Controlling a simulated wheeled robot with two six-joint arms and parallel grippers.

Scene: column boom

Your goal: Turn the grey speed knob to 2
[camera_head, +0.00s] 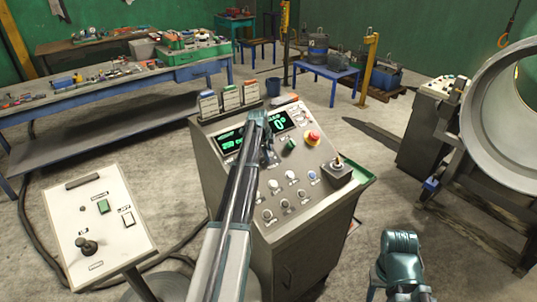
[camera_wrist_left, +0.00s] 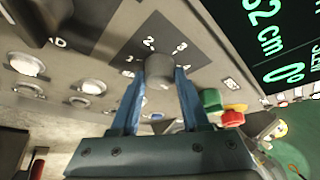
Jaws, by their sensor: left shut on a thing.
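The grey speed knob (camera_wrist_left: 160,72) sits on a dark plate on the control panel, with numerals including 2 and 3 around its far side. In the left wrist view, the two blue fingers of my left gripper (camera_wrist_left: 164,88) stand on either side of the knob and are shut on it. Which numeral it points to cannot be told. In the head view, my left gripper (camera_head: 267,156) reaches the console (camera_head: 300,165) from the front, and my arm hides the knob.
Green displays (camera_head: 279,123) are above the knob. A red emergency button (camera_head: 312,138), a joystick (camera_head: 338,166) and several push buttons surround it on the panel. A second panel (camera_head: 97,220) stands at left. A large metal drum (camera_head: 508,110) is at right. My right arm shows at bottom right.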

